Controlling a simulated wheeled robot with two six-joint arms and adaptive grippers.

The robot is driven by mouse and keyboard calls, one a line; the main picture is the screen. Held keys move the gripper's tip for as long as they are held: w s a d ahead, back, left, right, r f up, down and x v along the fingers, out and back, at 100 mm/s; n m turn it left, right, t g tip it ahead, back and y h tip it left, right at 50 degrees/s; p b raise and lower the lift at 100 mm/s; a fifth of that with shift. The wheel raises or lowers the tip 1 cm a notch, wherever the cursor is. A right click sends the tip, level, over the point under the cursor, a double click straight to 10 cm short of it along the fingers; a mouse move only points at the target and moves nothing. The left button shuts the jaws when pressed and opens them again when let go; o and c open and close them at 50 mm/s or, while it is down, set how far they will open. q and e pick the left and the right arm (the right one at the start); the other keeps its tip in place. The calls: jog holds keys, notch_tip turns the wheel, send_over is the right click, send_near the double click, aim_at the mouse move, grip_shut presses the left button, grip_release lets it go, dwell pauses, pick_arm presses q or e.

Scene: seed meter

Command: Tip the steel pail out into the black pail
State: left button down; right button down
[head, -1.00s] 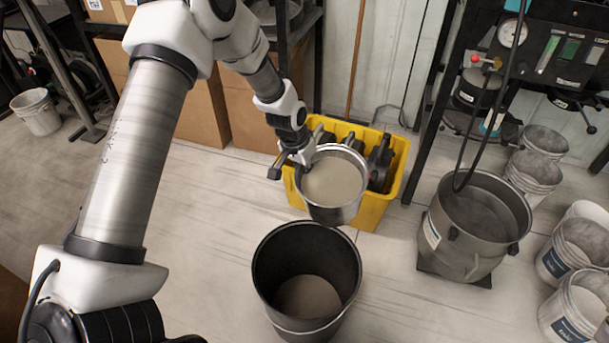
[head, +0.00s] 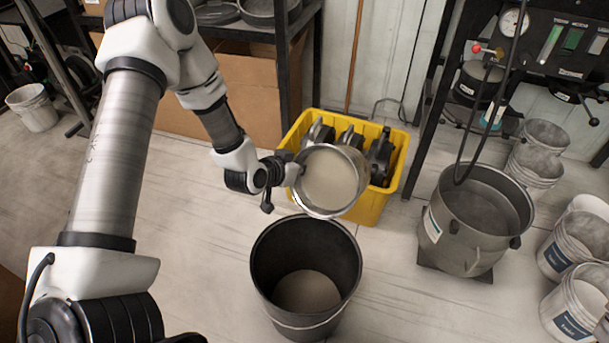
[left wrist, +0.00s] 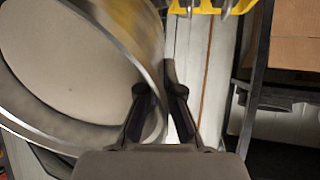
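The steel pail (head: 330,181) hangs in the air in front of the yellow crate, tilted with its mouth toward the camera. Pale grey-tan material fills much of its inside. My left gripper (head: 292,174) is shut on its left rim; the left wrist view shows the fingers (left wrist: 158,100) on the rim of the steel pail (left wrist: 75,70). The black pail (head: 270,262) stands upright on the floor, just nearer than the steel pail, with similar material (head: 306,291) at its bottom. My right gripper is not in view.
A yellow crate (head: 374,209) holding dark parts stands behind the steel pail. A large grey pot (head: 462,243) stands on the right, with several white buckets (head: 569,262) beyond it. A dark rack post (head: 428,110) rises behind. Floor left of the black pail is clear.

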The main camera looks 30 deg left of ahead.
pick_arm(q)
jog(key=s+t+b, duration=0.1)
jog(key=t+b, duration=0.1)
jog(key=b, duration=0.2)
jog(key=s+t+b, duration=0.1)
jog(key=t+b, duration=0.1)
jog(key=b, duration=0.2)
jog(key=s+t+b, duration=0.2)
jog(key=t+b, duration=0.1)
jog(key=b, duration=0.2)
jog(key=shift+a+f+h, duration=0.1)
jog(key=shift+f+h, duration=0.1)
jog(key=shift+h, duration=0.1)
jog(key=s+f+t+b, duration=0.1)
jog(key=b, duration=0.3)
jog(key=s+f+t+b, duration=0.1)
jog(key=s+t+b, duration=0.1)
jog(key=b, duration=0.3)
jog(key=shift+f+m+t, duration=0.1)
jog(key=shift+m+t, duration=0.2)
jog(key=shift+m, duration=0.1)
